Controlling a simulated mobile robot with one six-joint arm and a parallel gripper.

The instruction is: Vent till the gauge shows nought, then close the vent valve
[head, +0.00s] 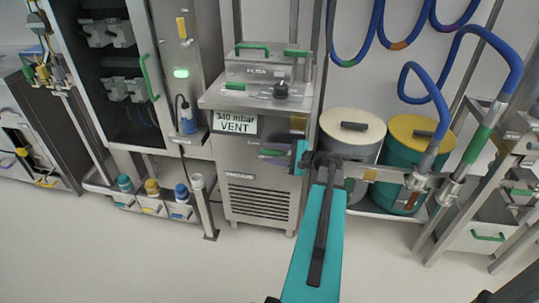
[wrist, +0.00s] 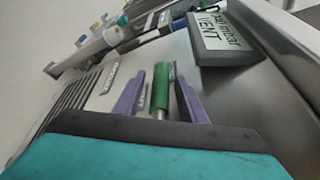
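The gauge display (head: 235,123) on the front of the steel cabinet reads "340 mbar" with "VENT" below it. It also shows, tilted, in the wrist view (wrist: 222,38). A green lever handle (wrist: 160,88) on a metal stem stands out from the cabinet front below the display; I take it for the vent valve's handle. My gripper (wrist: 160,92) has its two purple fingers on either side of this handle, with a narrow gap on each side. In the head view my gripper (head: 272,156) is at the cabinet front and partly hides the handle.
A cream-lidded drum (head: 345,133) and a yellow-lidded green drum (head: 415,130) stand right of the cabinet. Blue hoses (head: 432,85) hang above them. A tall cabinet (head: 120,60) with a lit green lamp is at left. The floor in front is clear.

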